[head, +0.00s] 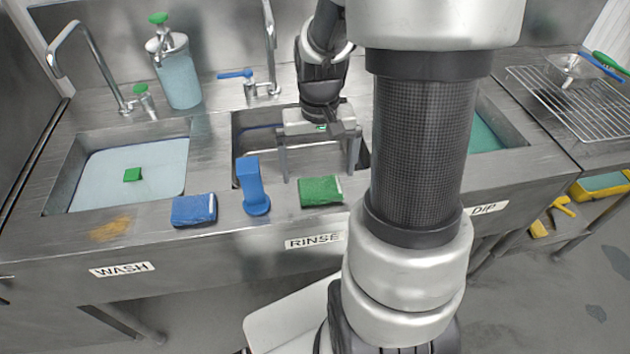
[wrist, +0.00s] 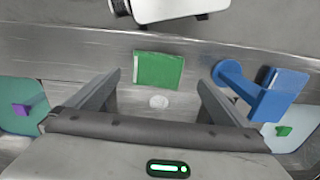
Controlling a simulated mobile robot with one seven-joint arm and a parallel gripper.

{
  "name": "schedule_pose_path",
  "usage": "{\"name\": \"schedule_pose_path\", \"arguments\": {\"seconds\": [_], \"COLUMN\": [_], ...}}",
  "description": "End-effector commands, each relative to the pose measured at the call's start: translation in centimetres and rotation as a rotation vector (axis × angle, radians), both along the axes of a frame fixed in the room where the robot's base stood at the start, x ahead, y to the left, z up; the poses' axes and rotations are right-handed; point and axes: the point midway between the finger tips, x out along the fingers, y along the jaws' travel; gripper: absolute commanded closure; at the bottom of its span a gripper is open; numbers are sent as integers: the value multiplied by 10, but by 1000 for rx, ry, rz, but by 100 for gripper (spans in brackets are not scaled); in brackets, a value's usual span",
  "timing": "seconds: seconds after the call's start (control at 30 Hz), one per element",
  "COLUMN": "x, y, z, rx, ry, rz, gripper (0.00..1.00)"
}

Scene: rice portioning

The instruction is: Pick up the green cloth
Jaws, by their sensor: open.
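The green cloth (head: 321,191) lies folded on the front ledge of the sink counter, above the RINSE label. In the wrist view the green cloth (wrist: 158,70) shows ahead of and between my fingers. My gripper (head: 318,174) is open and empty, pointing down over the rinse basin, with its fingers spread just behind the cloth. In the wrist view my gripper (wrist: 158,82) also has nothing between its fingers. I cannot tell its exact height above the ledge.
A blue tool (head: 252,187) stands just left of the green cloth, and a blue cloth (head: 194,209) lies further left. The wash basin (head: 60,193) holds pale liquid and a small green block (head: 132,174). A faucet (head: 271,45) rises behind the rinse basin.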

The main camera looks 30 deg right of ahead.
Motion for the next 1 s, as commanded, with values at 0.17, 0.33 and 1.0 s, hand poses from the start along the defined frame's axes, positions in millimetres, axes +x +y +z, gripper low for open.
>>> {"name": "schedule_pose_path", "arguments": {"seconds": [0.17, 0.33, 1.0], "x": [0, 2, 3], "y": [-1, -6, -7], "z": [-11, -36, -58], "rx": [0, 1, 0], "ry": [1, 4, -1], "rz": [0, 0, 1], "gripper": [0, 0, 37]}}
